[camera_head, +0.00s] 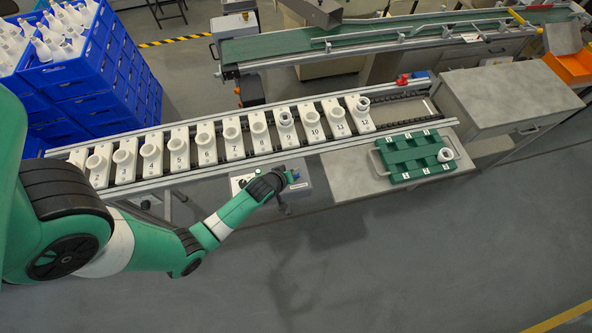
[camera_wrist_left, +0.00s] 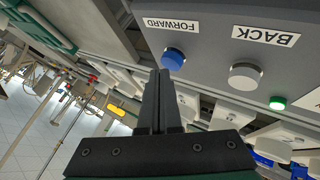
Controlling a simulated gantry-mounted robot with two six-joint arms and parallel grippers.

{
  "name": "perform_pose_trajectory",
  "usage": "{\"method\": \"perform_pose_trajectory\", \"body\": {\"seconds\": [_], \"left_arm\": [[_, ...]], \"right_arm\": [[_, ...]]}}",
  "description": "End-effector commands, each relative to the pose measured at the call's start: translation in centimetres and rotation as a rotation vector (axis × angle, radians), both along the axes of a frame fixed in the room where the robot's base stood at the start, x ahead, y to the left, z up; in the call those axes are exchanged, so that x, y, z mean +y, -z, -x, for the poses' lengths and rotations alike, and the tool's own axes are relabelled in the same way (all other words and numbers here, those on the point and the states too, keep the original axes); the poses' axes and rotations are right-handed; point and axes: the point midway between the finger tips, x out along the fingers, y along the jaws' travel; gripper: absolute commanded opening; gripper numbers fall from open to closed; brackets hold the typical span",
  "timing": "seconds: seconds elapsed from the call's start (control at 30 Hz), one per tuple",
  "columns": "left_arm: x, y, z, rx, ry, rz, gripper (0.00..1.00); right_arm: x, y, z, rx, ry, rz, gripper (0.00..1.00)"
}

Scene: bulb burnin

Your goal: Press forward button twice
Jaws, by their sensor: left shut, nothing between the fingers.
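The control box (camera_head: 236,186) is mounted at the front edge of the conveyor, and its grey panel fills the top of the left wrist view (camera_wrist_left: 210,40). The blue button (camera_wrist_left: 173,58) sits beside the FORWARD label (camera_wrist_left: 172,25). In the head view my left wrist covers part of the box. My right gripper is not in view.
A conveyor carries a row of numbered white holders (camera_head: 207,154) behind the box. A green tray (camera_head: 405,141) holds a white ring-shaped part (camera_head: 446,155) on the right table. Blue crates (camera_head: 88,85) with white bottles stand back left. A lit green light (camera_wrist_left: 277,103) is on the panel.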

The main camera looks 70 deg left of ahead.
Motion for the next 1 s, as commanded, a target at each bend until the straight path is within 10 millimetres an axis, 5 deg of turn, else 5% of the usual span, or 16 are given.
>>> {"method": "perform_pose_trajectory", "body": {"seconds": [1.0], "left_arm": [[0.01,0.93,-0.02,0.000,0.000,0.000,0.00]], "right_arm": [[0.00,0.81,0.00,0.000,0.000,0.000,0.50]]}}
